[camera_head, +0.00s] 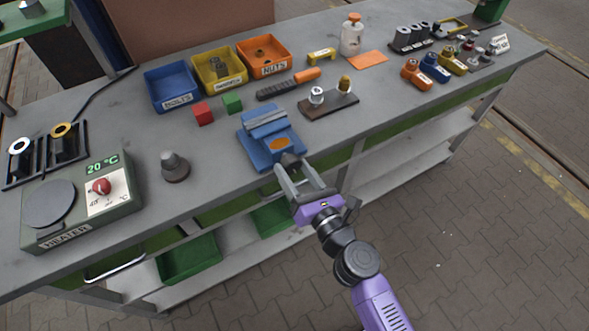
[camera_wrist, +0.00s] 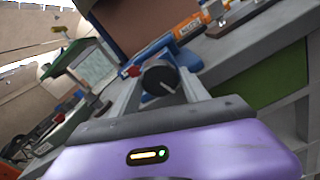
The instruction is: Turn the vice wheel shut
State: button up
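Red (camera_head: 203,113) and green (camera_head: 232,102) blocks stand behind the vice. A dark stand with two knobs (camera_head: 330,104) is to its right. A grey cone-shaped piece (camera_head: 174,165) and the heater (camera_head: 82,205) are to its left. The floor in front is clear.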

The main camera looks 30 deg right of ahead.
jog(key=shift+o, duration=1.1)
jog(key=shift+s, duration=0.1)
jog(key=s+b, duration=0.2)
jog(key=s, duration=0.5)
jog(key=shift+s, duration=0.3)
